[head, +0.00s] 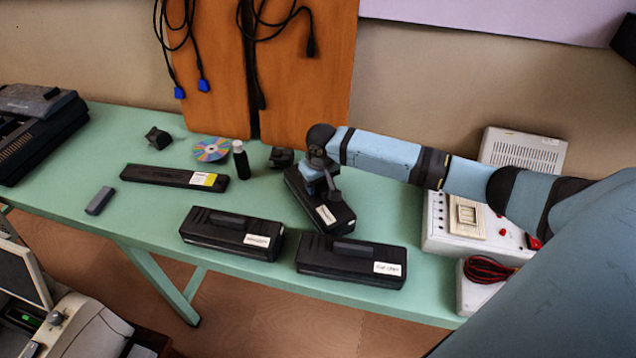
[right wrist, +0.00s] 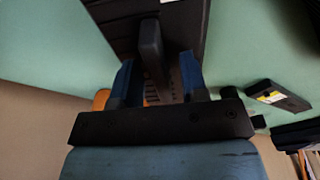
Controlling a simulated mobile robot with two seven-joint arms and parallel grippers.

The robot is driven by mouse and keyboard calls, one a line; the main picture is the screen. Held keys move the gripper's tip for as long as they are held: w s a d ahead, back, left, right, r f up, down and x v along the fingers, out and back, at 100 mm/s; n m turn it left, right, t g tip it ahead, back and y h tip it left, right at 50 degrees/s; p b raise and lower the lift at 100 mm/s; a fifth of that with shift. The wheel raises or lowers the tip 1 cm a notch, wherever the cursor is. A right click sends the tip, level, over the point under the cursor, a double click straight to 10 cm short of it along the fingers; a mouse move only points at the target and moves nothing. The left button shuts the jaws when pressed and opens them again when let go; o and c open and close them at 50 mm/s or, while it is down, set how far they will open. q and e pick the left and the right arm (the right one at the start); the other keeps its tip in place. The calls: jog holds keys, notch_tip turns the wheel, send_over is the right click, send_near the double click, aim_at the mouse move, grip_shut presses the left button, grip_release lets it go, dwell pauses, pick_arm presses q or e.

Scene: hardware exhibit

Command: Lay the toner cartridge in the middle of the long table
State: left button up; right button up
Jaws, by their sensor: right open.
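Three similar black boxes, each with a raised grip bar and a white label, are on the green long table (head: 120,225). One box (head: 337,217) lies at an angle under my right gripper (head: 318,180). The other two, a left box (head: 215,238) and a right box (head: 330,262), lie near the front edge. A slimmer black bar (head: 160,175) with a yellow and white label lies further left. I cannot read which one is the toner cartridge. In the right wrist view, my open right gripper (right wrist: 160,78) has its fingers either side of the angled box's grip bar (right wrist: 151,42). My left gripper is not in view.
A dark bottle (head: 241,160), a disc (head: 211,149) and small black blocks stand toward the back. A grey block (head: 99,201) lies at left. A white switch panel (head: 440,235) and red cable (head: 488,269) are at right. Free surface shows around the slim bar.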

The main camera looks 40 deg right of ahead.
notch_tip(320, 180, up, 12)
jog(key=s, duration=0.1)
jog(key=shift+s, duration=0.2)
jog(key=shift+a, duration=0.1)
dwell(0.4)
